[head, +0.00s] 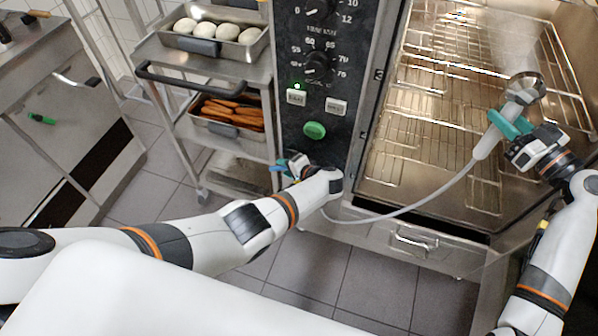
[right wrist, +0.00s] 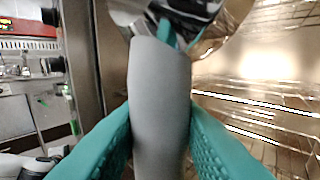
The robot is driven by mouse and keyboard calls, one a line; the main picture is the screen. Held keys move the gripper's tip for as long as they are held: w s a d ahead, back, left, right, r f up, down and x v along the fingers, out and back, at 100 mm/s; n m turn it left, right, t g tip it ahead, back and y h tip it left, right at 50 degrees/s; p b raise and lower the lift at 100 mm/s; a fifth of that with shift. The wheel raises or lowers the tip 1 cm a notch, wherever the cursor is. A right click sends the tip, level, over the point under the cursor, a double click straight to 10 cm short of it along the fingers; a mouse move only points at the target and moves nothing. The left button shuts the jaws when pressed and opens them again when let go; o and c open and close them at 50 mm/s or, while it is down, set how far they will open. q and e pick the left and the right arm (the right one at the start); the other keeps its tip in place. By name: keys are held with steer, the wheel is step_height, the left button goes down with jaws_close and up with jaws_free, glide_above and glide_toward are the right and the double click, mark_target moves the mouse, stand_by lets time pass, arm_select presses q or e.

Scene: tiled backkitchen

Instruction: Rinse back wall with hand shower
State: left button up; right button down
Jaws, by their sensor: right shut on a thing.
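The hand shower (head: 488,138) has a grey handle and a round metal head (head: 526,84), with its hose hanging down to the left below the oven opening. My right gripper (head: 506,125) is shut on the grey handle, which stands between its teal fingers in the right wrist view (right wrist: 160,105). The shower head is in front of the open oven chamber (head: 420,120), whose wire racks and shiny walls show. The back wall is partly hidden behind the racks. My left gripper (head: 289,166) is beside the lower front of the control panel; its jaw state is unclear.
The control panel (head: 316,75) has dials, two white buttons and a green button. A steel trolley (head: 215,75) at left holds a tray of white buns (head: 220,32) and a tray of sausages (head: 232,113). A steel counter (head: 60,110) stands far left. Tiled floor lies between.

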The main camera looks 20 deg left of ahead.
arm_select(q)
steer(key=v, duration=1.1)
steer(key=shift+d, duration=0.15)
steer(key=shift+f, duration=0.1)
steer(key=c, duration=0.4)
steer(key=a+f+m+t+h, duration=0.1)
steer(key=a+f+m+t, duration=0.1)
steer(key=a+f+m, duration=0.2)
steer(key=shift+f+m, duration=0.2)
steer(key=shift+m, duration=0.2)
jaws_close()
steer(key=s+a+f+m+t+h, duration=0.1)
steer(key=a+f+m+t+h, duration=0.3)
steer(key=m, duration=0.4)
steer(key=s+a+r+m+t+h, duration=0.1)
steer(key=s+a+m+h, duration=0.4)
steer(key=m+h, duration=0.7)
steer(key=w+d+f+m+y, duration=0.3)
steer(key=w+d+f, duration=0.1)
steer(key=w, duration=0.3)
steer(key=shift+w+a+r, duration=0.2)
steer(key=shift+a+r, duration=0.45)
steer(key=shift+r, duration=0.15)
steer(key=shift+w+a+r, duration=0.25)
steer(key=shift+a+r, duration=0.4)
steer(key=shift+r, duration=0.15)
